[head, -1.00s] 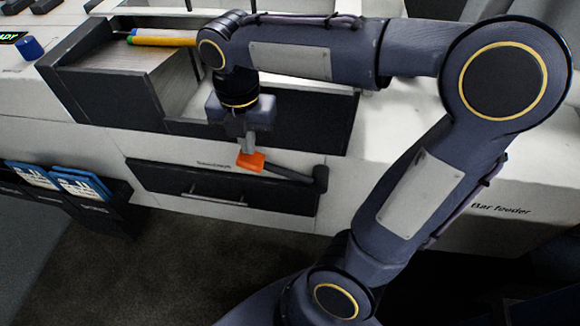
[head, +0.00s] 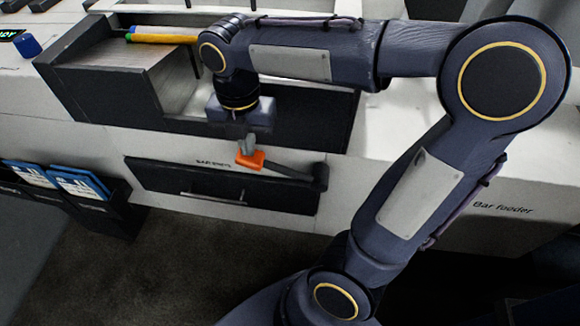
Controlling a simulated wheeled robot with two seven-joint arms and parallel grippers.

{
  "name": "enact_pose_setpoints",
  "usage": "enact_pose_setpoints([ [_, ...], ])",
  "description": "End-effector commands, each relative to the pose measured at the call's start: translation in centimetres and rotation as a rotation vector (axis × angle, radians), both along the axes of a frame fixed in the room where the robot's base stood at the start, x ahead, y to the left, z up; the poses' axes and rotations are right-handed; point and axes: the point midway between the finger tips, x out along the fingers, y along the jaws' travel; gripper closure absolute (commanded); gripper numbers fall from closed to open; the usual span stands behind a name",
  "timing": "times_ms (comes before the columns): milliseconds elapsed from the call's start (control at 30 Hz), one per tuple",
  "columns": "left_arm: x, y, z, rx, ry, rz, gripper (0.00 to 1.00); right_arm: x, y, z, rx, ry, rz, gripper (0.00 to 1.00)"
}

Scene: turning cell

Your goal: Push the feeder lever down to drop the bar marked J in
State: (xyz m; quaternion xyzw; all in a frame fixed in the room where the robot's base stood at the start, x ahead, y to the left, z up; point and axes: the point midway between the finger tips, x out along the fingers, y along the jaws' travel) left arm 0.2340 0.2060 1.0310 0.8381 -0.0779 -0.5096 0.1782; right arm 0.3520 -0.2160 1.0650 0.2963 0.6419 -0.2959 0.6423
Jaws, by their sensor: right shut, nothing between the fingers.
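The feeder lever is a dark arm (head: 290,172) with an orange grip (head: 251,160) at its left end, on the front of the bar feeder (head: 485,178). It slopes down to the right to a dark pivot. My right gripper (head: 246,147) points down, shut and empty, with its fingertips at the orange grip; I cannot tell whether they touch it. A yellow bar (head: 163,39) with a blue end lies in the feeder's tray at the upper left, partly hidden by my right arm. No J mark can be read. My left gripper is not in view.
A dark drawer with a silver handle (head: 213,198) sits below the lever. A dark rack (head: 112,210) with blue-and-white folders (head: 78,185) stands at the left.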

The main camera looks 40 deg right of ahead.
Motion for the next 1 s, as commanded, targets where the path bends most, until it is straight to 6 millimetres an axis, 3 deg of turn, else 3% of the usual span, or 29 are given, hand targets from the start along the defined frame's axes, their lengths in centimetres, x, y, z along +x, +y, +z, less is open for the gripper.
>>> enact_pose_setpoints([
  [567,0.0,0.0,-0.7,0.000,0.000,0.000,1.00,-0.1,0.0,-1.1,-0.002,0.004,0.000,1.00],
  [1000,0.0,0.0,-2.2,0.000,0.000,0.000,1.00,-0.3,0.0,-3.4,0.002,0.018,-0.005,1.00],
])
